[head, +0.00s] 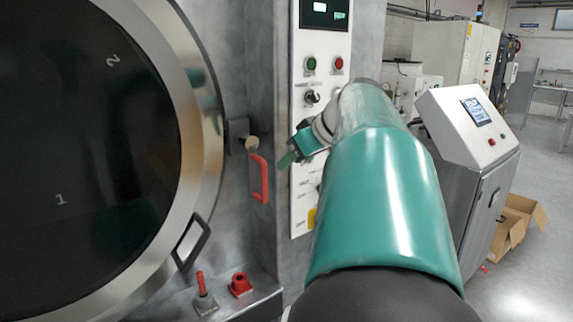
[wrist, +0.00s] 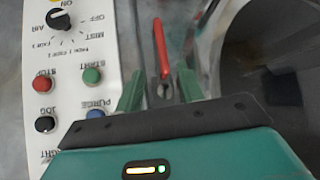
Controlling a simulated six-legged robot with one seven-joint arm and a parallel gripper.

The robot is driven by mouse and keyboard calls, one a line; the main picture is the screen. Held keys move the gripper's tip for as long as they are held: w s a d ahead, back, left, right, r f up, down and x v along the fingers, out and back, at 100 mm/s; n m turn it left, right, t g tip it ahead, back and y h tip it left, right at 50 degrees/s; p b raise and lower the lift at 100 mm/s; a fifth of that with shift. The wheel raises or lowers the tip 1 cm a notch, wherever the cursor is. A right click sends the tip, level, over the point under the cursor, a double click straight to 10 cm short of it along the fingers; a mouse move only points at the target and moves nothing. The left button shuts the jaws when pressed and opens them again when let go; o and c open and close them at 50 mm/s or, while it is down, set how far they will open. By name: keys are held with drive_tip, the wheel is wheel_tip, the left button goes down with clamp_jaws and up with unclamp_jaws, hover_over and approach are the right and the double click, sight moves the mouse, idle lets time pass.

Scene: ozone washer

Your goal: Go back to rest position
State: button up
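My gripper (head: 291,158) is in front of the washer's control panel, at the end of my teal arm. In the wrist view my gripper (wrist: 160,88) has its two green fingers apart, with nothing held between them. A red handle (head: 264,178) on the washer's door latch is just left of the gripper in the head view, with a small gap between them. The red handle also shows in the wrist view (wrist: 160,45), beyond the fingers. My arm hides part of the panel.
The round washer door (head: 208,120) fills the left. The control panel (head: 303,215) has buttons and knobs close to my gripper. A red lever (head: 201,284) and a red fitting (head: 240,285) sit low. A grey console (head: 463,125) and a cardboard box (head: 520,220) stand right, with open floor beyond.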

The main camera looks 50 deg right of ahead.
idle(0.5)
drive_tip(key=w+a+f+g+y, duration=0.15)
drive_tip(key=a+f, duration=0.25)
drive_tip(key=a, duration=0.6)
drive_tip(key=w+a+f+g+y, duration=0.15)
drive_tip(key=a+f, duration=0.25)
drive_tip(key=a, duration=0.7)
drive_tip(key=s+a+f+h, duration=0.1)
drive_tip(key=s+a+f, duration=0.2)
drive_tip(key=a+f, duration=0.3)
drive_tip(key=s+a+f+n+h, duration=0.1)
drive_tip(key=s+a+f, duration=0.3)
drive_tip(key=a+f, duration=0.3)
drive_tip(key=a, duration=0.4)
drive_tip(key=shift+a+f+g, duration=0.2)
drive_tip(key=shift+a+g, duration=0.05)
drive_tip(key=shift+g, duration=0.15)
